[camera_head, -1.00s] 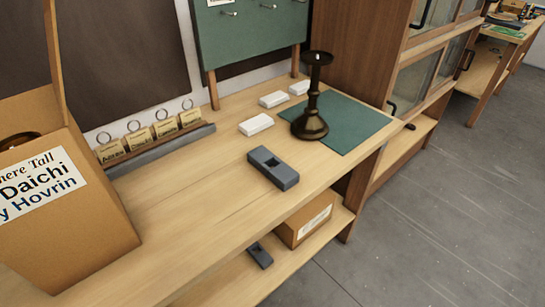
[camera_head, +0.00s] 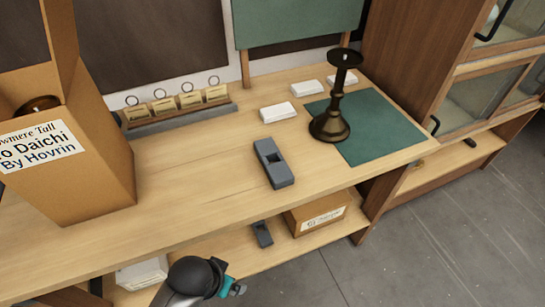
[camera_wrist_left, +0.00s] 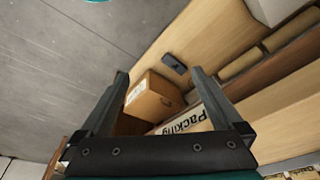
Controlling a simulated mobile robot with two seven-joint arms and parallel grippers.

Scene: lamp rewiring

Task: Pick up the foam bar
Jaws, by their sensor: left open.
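No thing is clearly marked as the foam bar. A grey block with a recess (camera_head: 273,163) lies on the bench top. A smaller dark grey block (camera_head: 262,234) lies on the lower shelf beside a cardboard box (camera_head: 318,214). In the left wrist view that small block (camera_wrist_left: 174,63) and the box (camera_wrist_left: 152,97) show beyond my left gripper (camera_wrist_left: 158,74). The gripper is open, with nothing seen between its fingers. In the head view part of my arm shows at the bottom; its fingers are not seen there. My right gripper is not in view.
A candlestick lamp (camera_head: 331,122) stands on a green mat (camera_head: 384,142). Three white blocks, one nearest the front (camera_head: 278,112), lie behind the grey block. A tall open carton (camera_head: 75,165) stands at left. A white item (camera_head: 142,272) is on the lower shelf.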

